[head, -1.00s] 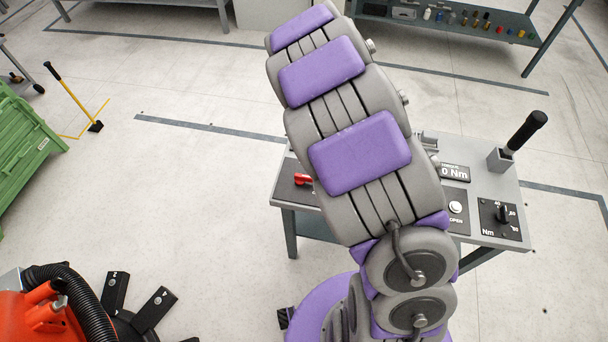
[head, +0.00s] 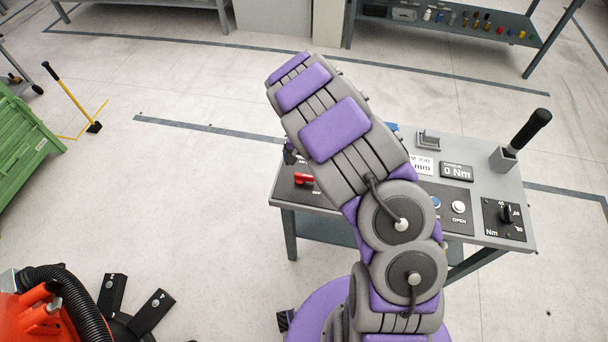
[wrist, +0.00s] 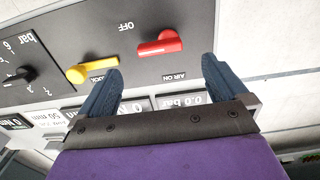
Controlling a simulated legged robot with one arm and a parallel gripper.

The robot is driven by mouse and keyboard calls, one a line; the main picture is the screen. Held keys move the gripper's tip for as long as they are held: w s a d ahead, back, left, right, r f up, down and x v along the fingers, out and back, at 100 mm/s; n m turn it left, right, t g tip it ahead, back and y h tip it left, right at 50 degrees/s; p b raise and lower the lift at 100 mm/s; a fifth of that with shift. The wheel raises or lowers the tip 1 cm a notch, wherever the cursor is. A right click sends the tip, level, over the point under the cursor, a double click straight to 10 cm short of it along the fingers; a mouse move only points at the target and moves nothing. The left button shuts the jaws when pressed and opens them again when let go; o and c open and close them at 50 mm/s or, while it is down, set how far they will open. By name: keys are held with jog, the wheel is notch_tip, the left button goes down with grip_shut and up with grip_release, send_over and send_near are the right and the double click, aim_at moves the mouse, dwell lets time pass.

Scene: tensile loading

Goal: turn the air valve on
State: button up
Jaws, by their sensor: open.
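The air valve (wrist: 162,43) is a red lever on a dark panel, with the labels "OFF" and "AIR ON" near it in the wrist view. In the head view the red lever (head: 304,179) shows at the left end of the bench, just left of my arm. My gripper (wrist: 160,80) is open and empty, its two dark blue fingers apart. In the wrist view the lever lies beyond the fingertips, between their lines, and no finger touches it. In the head view my arm hides most of the gripper.
A yellow lever (wrist: 92,68) sits beside the red one, near the left finger. A black pressure knob (wrist: 18,76) is further left. The bench also carries a torque display (head: 457,172), a torque knob (head: 506,214) and a tall black-handled lever (head: 526,133). Open floor lies left of the bench.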

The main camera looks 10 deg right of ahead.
aim_at(304, 175)
notch_tip(304, 175, down, 7)
jog(key=shift+f+b, duration=0.2)
jog(key=shift+b, duration=0.4)
jog(key=c, duration=1.1)
